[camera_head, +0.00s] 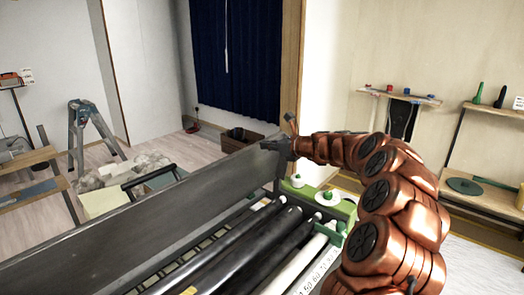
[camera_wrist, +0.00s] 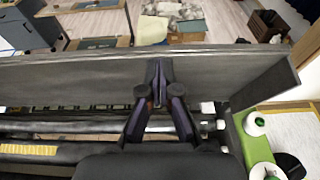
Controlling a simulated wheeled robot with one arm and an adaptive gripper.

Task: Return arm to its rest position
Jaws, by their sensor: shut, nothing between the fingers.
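My copper-coloured arm (camera_head: 400,205) rises from the lower right in the head view and bends left. My gripper (camera_head: 272,147) is at its end, above the right end of the pasting machine's grey panel (camera_head: 130,225). In the wrist view my gripper (camera_wrist: 158,72) has its dark fingers together at the tips with nothing between them. The fingertips overlap the grey panel (camera_wrist: 70,75) in that view; whether they touch it I cannot tell.
The machine's rollers (camera_head: 265,245) and its green end plate with white knobs (camera_head: 328,198) lie below the arm. Wall shelves (camera_head: 400,95) stand at the right. A stepladder (camera_head: 95,130), a wooden box (camera_head: 240,140) and tables are beyond the panel.

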